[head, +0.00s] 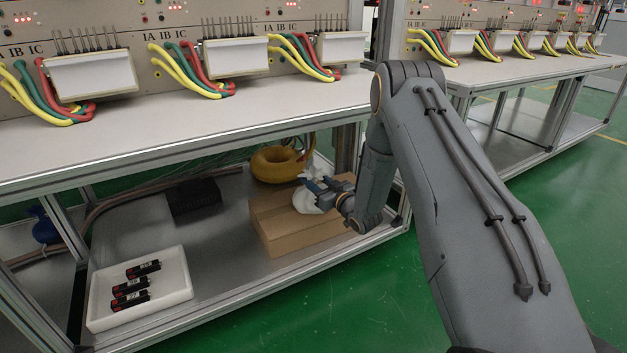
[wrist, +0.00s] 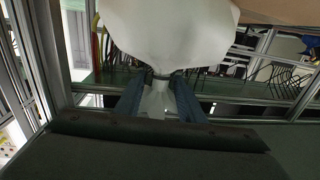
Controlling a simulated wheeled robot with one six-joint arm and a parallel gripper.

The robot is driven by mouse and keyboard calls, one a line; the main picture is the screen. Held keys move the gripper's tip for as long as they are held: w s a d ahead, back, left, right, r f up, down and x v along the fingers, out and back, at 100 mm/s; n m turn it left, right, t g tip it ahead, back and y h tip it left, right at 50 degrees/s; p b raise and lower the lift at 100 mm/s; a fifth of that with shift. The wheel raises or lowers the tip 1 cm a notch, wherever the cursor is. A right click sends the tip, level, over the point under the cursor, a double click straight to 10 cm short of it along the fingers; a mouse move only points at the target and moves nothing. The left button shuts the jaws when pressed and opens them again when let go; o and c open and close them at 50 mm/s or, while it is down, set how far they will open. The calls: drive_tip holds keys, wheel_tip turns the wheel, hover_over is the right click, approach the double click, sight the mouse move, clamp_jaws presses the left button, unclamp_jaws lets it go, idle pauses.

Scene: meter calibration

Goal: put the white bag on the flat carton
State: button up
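The white bag (head: 304,201) is at my gripper (head: 322,187), over the brown flat carton (head: 290,238) on the lower shelf. In the wrist view the bag (wrist: 165,35) bulges out beyond the fingers, and its narrow neck is pinched between the two blue fingers of my gripper (wrist: 160,98). The carton's brown surface (wrist: 278,10) shows at the top right of the wrist view. I cannot tell whether the bag's underside touches the carton. Part of the bag is hidden behind my gripper in the head view.
A yellow ring-shaped thing (head: 277,164) lies behind the carton. A black box (head: 193,197) and a white tray (head: 172,291) with black-and-red cylinders (head: 131,287) are to the left. The bench top (head: 250,112) overhangs the shelf. A frame post (head: 346,147) stands near my arm.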

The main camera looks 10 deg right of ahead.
drive_tip(key=p+v, duration=0.5)
drive_tip(key=v, duration=0.7)
